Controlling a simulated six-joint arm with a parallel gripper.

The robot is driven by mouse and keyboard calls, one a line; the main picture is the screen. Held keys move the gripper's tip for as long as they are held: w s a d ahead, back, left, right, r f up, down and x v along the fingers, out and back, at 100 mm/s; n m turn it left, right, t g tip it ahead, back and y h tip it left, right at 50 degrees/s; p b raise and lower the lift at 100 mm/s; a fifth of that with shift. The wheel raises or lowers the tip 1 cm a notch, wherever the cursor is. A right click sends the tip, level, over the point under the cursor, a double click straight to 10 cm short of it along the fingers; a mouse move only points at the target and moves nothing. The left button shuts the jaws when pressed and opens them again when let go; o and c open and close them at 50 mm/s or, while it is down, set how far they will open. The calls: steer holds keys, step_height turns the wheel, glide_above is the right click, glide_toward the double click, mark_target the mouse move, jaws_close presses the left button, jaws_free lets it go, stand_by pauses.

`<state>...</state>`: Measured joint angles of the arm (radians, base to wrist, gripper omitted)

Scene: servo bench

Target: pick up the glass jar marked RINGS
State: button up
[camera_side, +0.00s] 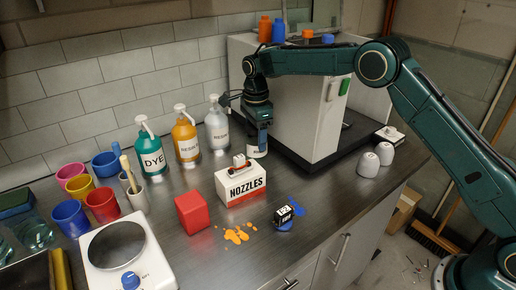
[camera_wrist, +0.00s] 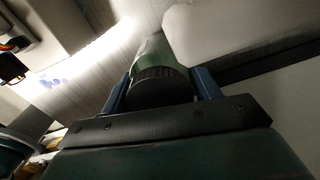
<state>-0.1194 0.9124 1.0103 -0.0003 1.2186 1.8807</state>
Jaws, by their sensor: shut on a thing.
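My gripper (camera_side: 262,133) points down in front of the white machine, shut on a jar (camera_side: 257,152) with a pale label. The label's lettering is too small and covered to read, so I cannot confirm RINGS. In the wrist view the two blue fingers of my gripper (camera_wrist: 160,88) stand on either side of the jar's black ridged lid (camera_wrist: 162,76). A greenish jar body (camera_wrist: 153,48) shows beyond the lid. The jar looks upright in the side view, at or just above the bench; I cannot tell whether it touches.
The white machine (camera_side: 292,95) stands close behind the jar. Pump bottles marked DYE (camera_side: 151,160) and RESIN (camera_side: 186,145), and a grey one (camera_side: 217,130), are to its left. The NOZZLES box (camera_side: 241,186) and red block (camera_side: 191,213) are in front. Two white cups (camera_side: 369,164) stand right.

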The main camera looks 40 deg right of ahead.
steer(key=shift+r, duration=0.1)
step_height(320, 180, up, 10)
steer(key=shift+f, duration=0.1)
stand_by(0.6)
stand_by(0.5)
